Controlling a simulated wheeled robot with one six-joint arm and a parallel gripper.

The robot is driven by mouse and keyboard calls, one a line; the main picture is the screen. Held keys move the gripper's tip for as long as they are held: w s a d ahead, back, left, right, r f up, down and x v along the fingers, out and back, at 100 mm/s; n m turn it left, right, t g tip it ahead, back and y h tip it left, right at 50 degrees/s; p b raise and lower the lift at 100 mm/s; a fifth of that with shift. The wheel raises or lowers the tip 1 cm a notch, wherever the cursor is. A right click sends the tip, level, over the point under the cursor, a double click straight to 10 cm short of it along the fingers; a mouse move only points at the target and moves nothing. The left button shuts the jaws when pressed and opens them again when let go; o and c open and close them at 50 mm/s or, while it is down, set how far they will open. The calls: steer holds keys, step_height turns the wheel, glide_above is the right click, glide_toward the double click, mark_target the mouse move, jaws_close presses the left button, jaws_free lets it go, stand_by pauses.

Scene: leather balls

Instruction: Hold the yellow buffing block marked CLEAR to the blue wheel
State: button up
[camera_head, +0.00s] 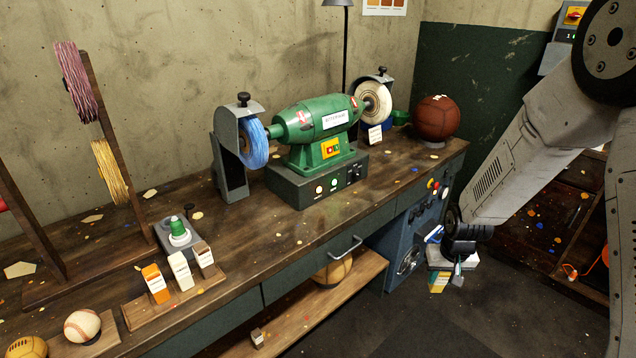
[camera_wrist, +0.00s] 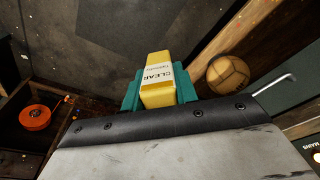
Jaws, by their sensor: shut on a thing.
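The yellow buffing block (camera_wrist: 158,75) shows in the wrist view with the word CLEAR on its white label. The teal jaws of my gripper (camera_wrist: 158,90) are shut on its two sides. In the head view my gripper (camera_head: 445,262) hangs off the right front of the bench, low over the floor, and a bit of the yellow block (camera_head: 437,284) shows beneath it. The blue wheel (camera_head: 254,143) is on the left end of the green grinder (camera_head: 318,128), partly inside a grey guard. The block and the wheel are far apart.
A white wheel (camera_head: 377,103) is on the grinder's right end. A rack (camera_head: 175,307) with other blocks stands at the bench front. A brown leather ball (camera_head: 436,118) sits at the right end. A drawer handle (camera_head: 345,246) juts out above a low shelf with a ball (camera_head: 333,271).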

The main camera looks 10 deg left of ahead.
steer(key=s+a+r+n+t+y, duration=0.2)
steer(key=a+r+n+t+y, duration=0.15)
steer(key=a, duration=1.05)
steer(key=s+a+r+n+t+y, duration=0.2)
steer(key=s+a+n+t+y, duration=0.15)
steer(key=a, duration=1.15)
steer(key=s+a+r+n+t+y, duration=0.1)
steer(key=s+a+r+t+y, duration=0.1)
steer(key=r, duration=0.6)
steer(key=s+a+r+n+t+y, duration=0.1)
steer(key=s+a+r+t+y, duration=0.1)
steer(key=a+r+y, duration=0.3)
step_height(320, 180, up, 3)
steer(key=shift+s+r+y, duration=0.2)
steer(key=shift+s+y, duration=0.3)
steer(key=shift+s, duration=0.4)
